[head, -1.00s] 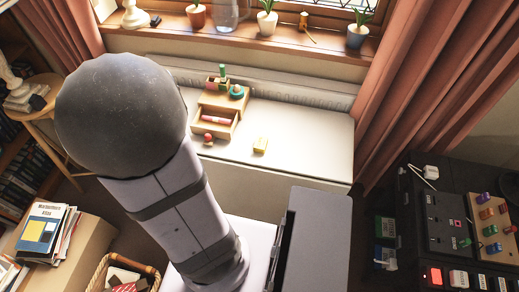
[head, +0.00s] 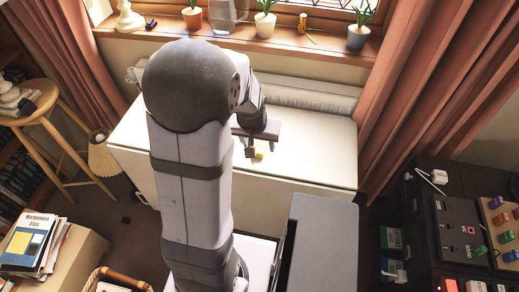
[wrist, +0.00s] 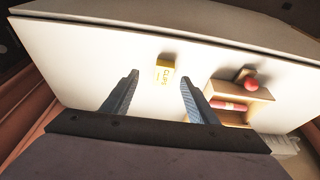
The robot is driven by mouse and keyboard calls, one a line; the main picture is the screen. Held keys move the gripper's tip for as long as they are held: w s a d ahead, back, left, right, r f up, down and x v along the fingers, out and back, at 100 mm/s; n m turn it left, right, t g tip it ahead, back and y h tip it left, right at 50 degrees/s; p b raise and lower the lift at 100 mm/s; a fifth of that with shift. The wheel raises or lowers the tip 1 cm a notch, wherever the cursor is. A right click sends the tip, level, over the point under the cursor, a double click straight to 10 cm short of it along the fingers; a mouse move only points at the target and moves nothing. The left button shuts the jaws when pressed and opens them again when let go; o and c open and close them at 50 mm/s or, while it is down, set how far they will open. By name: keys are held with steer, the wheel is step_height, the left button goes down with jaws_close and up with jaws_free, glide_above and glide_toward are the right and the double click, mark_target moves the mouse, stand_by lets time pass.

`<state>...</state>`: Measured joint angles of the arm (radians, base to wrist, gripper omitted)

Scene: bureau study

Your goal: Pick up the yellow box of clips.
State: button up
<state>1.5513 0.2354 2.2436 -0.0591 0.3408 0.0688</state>
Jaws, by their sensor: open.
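In the head view the yellow box (head: 260,149) shows only partly, behind my gripper (head: 259,149). My gripper (wrist: 160,78) is open and empty. In the wrist view its two fingers point toward the box, one to each side of it in the picture. The box appears beyond the fingertips, with no contact visible.
A small wooden drawer (wrist: 213,99) with a pink-red roll in it and a red round object (wrist: 250,84) stand right of the box in the wrist view. My arm hides them in the head view. The bench top left of the box is clear there.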

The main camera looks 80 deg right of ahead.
mark_target(259, 147)
steer(key=shift+h, duration=0.4)
steer(key=shift+w+d+f, duration=0.15)
steer(key=shift+d+f, duration=0.45)
steer(key=shift+f, duration=0.3)
steer(key=shift+w+d+f, duration=0.15)
steer(key=shift+d+f, duration=0.5)
steer(key=shift+f, duration=0.3)
steer(key=shift+w+d+f, duration=0.15)
steer(key=shift+d+f, duration=0.45)
steer(key=shift+f, duration=0.3)
steer(key=shift+d+f+b, duration=0.2)
steer(key=shift+f+b, duration=0.1)
steer(key=shift+f, duration=0.15)
steer(key=shift+c, duration=0.3)
steer(key=c, duration=1)
